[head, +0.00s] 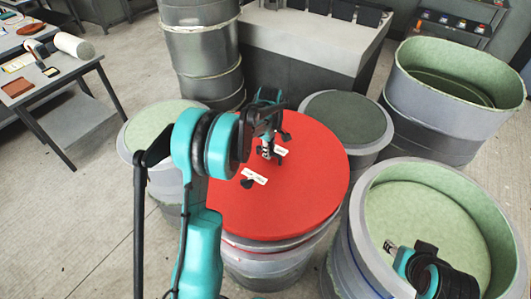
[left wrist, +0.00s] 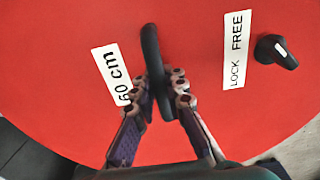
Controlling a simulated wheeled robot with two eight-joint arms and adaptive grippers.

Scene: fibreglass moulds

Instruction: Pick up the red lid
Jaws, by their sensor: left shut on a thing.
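The red lid (head: 312,190) is a wide round disc over a grey drum-shaped mould (head: 262,268) in the middle of the head view. It fills most of the left wrist view (left wrist: 50,40). My left gripper (head: 267,153) is over the lid, with its fingers (left wrist: 166,95) shut on the lid's black handle (left wrist: 150,45). A "60 cm" label (left wrist: 112,73) and a "LOCK FREE" label (left wrist: 236,50) flank the handle. A black knob (left wrist: 276,52) is beside the second label. I cannot tell whether the lid is raised. My right gripper (head: 390,247) shows small over the right mould.
A green-lined open mould (head: 375,215) is at lower right, and another (head: 395,95) behind it. Green-topped drums stand left (head: 155,120) and right (head: 350,118) of the lid. A tall grey stack (head: 205,60) is behind. Clear floor (head: 70,220) lies left.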

